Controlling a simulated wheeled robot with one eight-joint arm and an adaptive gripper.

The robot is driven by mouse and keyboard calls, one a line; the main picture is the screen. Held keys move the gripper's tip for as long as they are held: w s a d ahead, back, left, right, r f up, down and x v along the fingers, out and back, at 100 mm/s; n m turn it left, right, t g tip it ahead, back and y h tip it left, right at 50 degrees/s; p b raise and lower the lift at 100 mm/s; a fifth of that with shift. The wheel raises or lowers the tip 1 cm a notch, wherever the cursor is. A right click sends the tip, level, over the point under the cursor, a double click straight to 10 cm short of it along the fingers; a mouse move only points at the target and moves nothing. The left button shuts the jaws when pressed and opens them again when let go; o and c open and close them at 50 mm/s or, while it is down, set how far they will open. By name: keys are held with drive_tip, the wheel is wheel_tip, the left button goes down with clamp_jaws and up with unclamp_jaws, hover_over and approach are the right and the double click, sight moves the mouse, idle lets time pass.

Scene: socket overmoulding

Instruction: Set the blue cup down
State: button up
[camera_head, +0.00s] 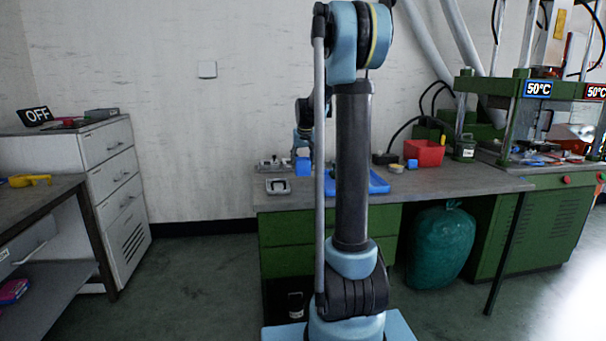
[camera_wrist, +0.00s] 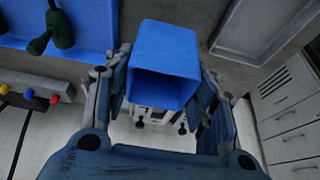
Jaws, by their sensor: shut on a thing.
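The blue cup (camera_wrist: 168,48) is square-sided and sits between the two fingers of my gripper (camera_wrist: 160,92) in the wrist view. The fingers are shut on its sides, and its open mouth faces the camera. In the head view the cup (camera_head: 302,167) shows small, below my wrist and over the left part of the workbench (camera_head: 460,183). I cannot tell whether its base touches the bench top. My own arm column hides part of the bench behind it.
A blue tray (camera_head: 377,186) lies right of the cup, with a green object (camera_wrist: 52,28) on it. A grey metal tray (camera_head: 277,186) lies at the bench's left front. A red bin (camera_head: 424,152) and small blue block (camera_head: 411,164) stand farther right.

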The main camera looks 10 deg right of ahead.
sight(302, 169)
drive_tip(key=shift+f, duration=2)
drive_tip(key=o, duration=0.9)
drive_tip(key=shift+r, duration=0.1)
